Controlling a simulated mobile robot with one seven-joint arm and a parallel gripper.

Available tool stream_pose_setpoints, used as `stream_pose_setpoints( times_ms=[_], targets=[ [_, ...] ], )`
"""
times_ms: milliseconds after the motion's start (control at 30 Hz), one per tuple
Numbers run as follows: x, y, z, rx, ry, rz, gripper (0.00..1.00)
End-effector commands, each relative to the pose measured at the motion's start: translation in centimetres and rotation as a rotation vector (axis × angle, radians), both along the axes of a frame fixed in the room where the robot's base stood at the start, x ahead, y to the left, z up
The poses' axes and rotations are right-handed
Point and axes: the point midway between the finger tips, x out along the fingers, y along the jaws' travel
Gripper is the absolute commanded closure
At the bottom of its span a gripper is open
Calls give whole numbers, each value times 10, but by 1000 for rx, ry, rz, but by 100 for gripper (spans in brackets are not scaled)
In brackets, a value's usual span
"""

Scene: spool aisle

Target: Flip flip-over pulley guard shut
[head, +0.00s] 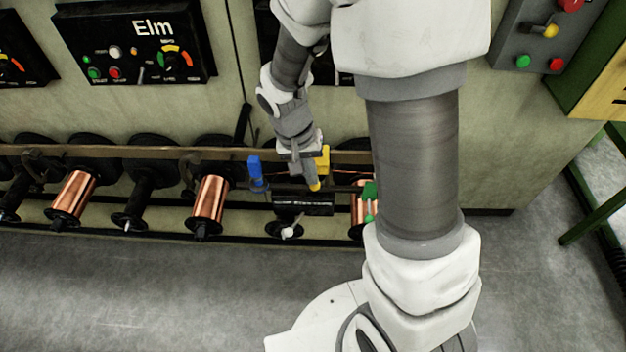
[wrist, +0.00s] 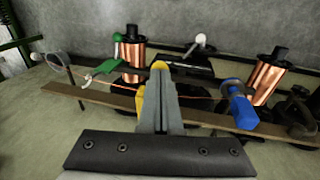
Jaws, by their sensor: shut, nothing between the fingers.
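My gripper (head: 312,182) is shut and empty, pointing down at the spool rail; its grey fingers also show in the wrist view (wrist: 159,98). A rounded yellow piece (wrist: 159,67) shows at the fingertips; I cannot tell if they touch it. A yellow block (head: 323,158) stands just behind the fingers. A blue part (head: 255,172) stands left of the gripper, and a green part (head: 370,191) is to its right, partly behind my arm. I cannot tell for sure which part is the pulley guard or how far it is turned.
A brown rail (head: 120,152) runs along the machine. Copper spools (head: 210,198) and black empty holders hang below it. A dark cylinder (head: 303,205) with a white-knobbed lever (head: 290,231) is below the gripper. The Elm control panel (head: 135,45) is upper left. The floor in front is clear.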

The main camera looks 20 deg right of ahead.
Motion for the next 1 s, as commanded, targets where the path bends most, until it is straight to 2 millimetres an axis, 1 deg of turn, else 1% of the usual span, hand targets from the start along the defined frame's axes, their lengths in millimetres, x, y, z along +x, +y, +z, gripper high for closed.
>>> stream_pose_setpoints(
  times_ms=[33,67,200,633,1000],
  targets=[
    [1,1,-12,-2,-4,2,100],
    [0,1,-16,-1,-4,2,100],
    [-2,1,-23,-1,-4,1,100],
    [-3,2,-23,-1,-2,1,100],
    [-3,2,-6,0,-3,2,100]
  ],
)
